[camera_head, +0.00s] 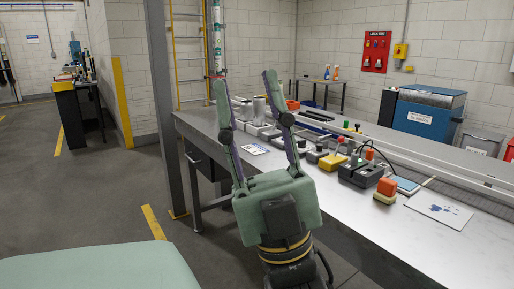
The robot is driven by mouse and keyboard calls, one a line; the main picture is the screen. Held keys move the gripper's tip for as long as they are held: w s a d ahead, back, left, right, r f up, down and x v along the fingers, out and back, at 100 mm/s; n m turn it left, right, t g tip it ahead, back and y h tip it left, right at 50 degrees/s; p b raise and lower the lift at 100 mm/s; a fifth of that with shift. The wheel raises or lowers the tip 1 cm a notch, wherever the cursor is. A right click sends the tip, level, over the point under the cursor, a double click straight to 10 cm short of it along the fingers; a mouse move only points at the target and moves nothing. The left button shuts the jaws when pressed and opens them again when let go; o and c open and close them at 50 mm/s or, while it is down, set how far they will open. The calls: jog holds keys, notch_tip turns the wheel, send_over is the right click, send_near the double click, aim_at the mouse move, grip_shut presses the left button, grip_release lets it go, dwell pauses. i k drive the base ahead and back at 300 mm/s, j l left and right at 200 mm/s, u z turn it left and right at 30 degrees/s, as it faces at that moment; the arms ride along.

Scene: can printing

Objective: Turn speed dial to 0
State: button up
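My gripper (244,83) points away from me with its two long fingers spread apart and nothing between them. It is beside and partly in front of the left end of the long grey table (440,235). Several small control boxes stand in a row on the table, to the right of the gripper. One is a dark box (359,174) with knobs on top and a black cable; another is a yellow box (332,162). I cannot tell which box carries the speed dial, and no dial markings are readable. The right finger hides part of the row.
An orange-topped block (386,187) and a spotted sheet (439,211) lie on the table's right part. A rail (440,172) runs along the far side. A grey post (161,90) stands left of the table. A blue machine (429,112) is behind.

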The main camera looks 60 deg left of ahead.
aim_at(302, 143)
jog(key=u, duration=1.45)
jog(key=i+j+u, duration=0.1)
jog(key=i+j, duration=0.2)
